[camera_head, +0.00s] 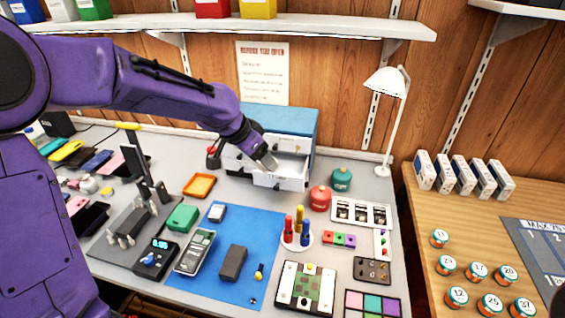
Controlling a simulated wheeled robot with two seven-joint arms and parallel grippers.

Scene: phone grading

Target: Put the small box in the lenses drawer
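A blue-topped drawer cabinet (292,122) stands against the back wall. One of its white drawers (280,182) is pulled out; its label is too small to read. My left gripper (268,163) points down at the open drawer. Its fingers are too small and too close to the drawer to tell whether they are open or hold anything.
A dark block (232,263) and a grey meter (195,251) lie on the mat. Red (320,198) and green (341,179) canisters stand right of the drawer. An orange tray (199,186) lies to its left. A white lamp (388,95) stands at the back right.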

